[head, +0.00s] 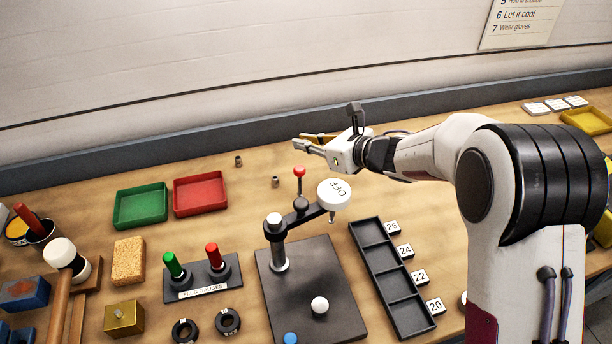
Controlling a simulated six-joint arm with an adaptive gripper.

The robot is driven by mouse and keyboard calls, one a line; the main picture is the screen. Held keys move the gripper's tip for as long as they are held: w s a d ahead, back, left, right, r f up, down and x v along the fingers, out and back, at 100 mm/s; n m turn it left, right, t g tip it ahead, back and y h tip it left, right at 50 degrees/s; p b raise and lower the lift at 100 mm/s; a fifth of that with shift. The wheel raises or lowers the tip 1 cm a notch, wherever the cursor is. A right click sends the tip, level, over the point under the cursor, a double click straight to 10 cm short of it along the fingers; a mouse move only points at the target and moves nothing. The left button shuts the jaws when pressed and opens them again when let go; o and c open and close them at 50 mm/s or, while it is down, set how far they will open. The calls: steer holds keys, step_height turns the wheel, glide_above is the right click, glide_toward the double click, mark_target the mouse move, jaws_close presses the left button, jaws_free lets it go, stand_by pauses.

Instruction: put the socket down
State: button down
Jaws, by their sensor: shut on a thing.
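My gripper (298,141) is raised above the back of the bench, its fingers pointing left. A dark tray with several compartments (386,257) lies right of centre, beside cards marked 26, 24, 22 and 20. Its compartments look empty.
Green (141,207) and red (201,194) trays lie left, with plug gauges (202,276) in front.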

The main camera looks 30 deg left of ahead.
glide_above(306, 179)
steer(key=shift+f, duration=3)
steer(key=shift+f, duration=1.85)
steer(key=shift+f, duration=0.15)
steer(key=c, duration=2.1)
jaws_free()
steer(key=shift+s+d+r, duration=0.1)
steer(key=shift+d+r, duration=0.3)
steer(key=shift+d, duration=0.1)
steer(key=v, duration=1.1)
steer(key=shift+s+f, duration=0.1)
